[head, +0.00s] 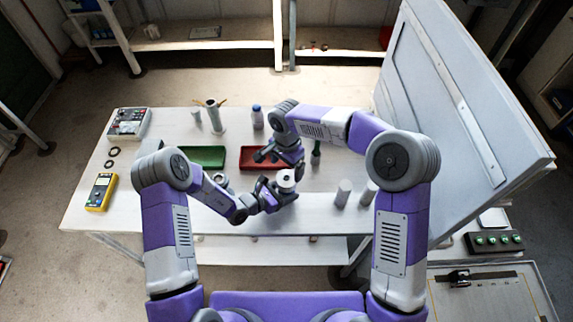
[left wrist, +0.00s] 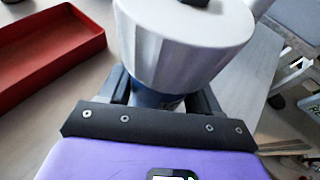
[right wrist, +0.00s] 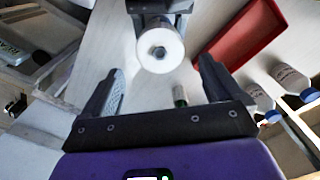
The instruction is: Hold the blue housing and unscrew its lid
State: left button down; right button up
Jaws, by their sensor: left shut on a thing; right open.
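The blue housing (left wrist: 155,97) shows in the left wrist view as a narrow blue band under a wide white ribbed lid (left wrist: 190,45). The lid has a dark nub on top. In the head view the white lid (head: 286,178) sits near the table's front middle. My left gripper (head: 280,194) is shut on the housing below the lid; its fingers (left wrist: 160,95) lie on both sides. My right gripper (head: 291,161) is open and empty near the lid. In the right wrist view the lid (right wrist: 151,63) appears beyond the open fingertips (right wrist: 161,66), apart from them.
A red tray (head: 247,164) and a green tray (head: 205,148) lie behind my grippers. Light grey cylinders (head: 343,191) stand to the right. A blue-capped bottle (head: 257,120) is at the back. A yellow meter (head: 100,192) lies at left. A large grey panel (head: 440,110) leans at right.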

aim_at(287, 178)
jog(key=shift+f, duration=3.9)
jog(key=shift+c, duration=0.4)
jog(key=c, duration=1)
jog(key=n, duration=0.6)
jog(key=o, duration=1.2)
